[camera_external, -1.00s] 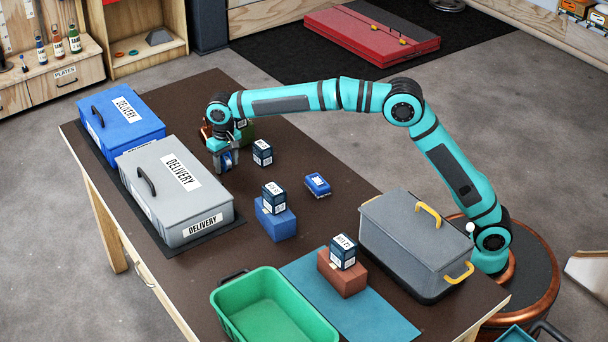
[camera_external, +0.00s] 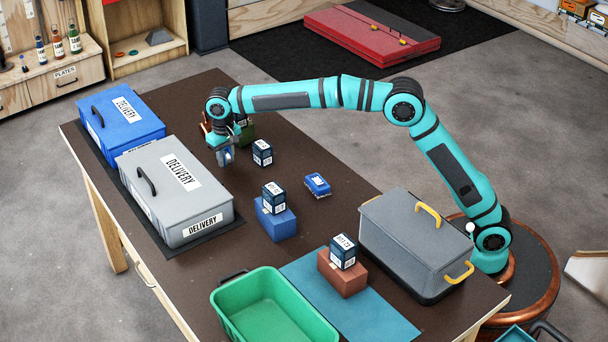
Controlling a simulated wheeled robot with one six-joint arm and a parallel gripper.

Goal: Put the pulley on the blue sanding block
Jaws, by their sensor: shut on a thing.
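My gripper (camera_external: 225,157) is at the far part of the brown table, right of the delivery boxes. It is shut on a small blue thing, which appears to be the pulley (camera_external: 227,156); the fingers hide much of it. It seems to be held a little above the table.
A dark labelled box (camera_external: 262,152) stands close right of my gripper, with a green block (camera_external: 247,133) behind. Another labelled box sits on a larger blue block (camera_external: 277,225). A grey delivery box (camera_external: 205,220) is at left, a grey lidded case (camera_external: 405,245) at right.

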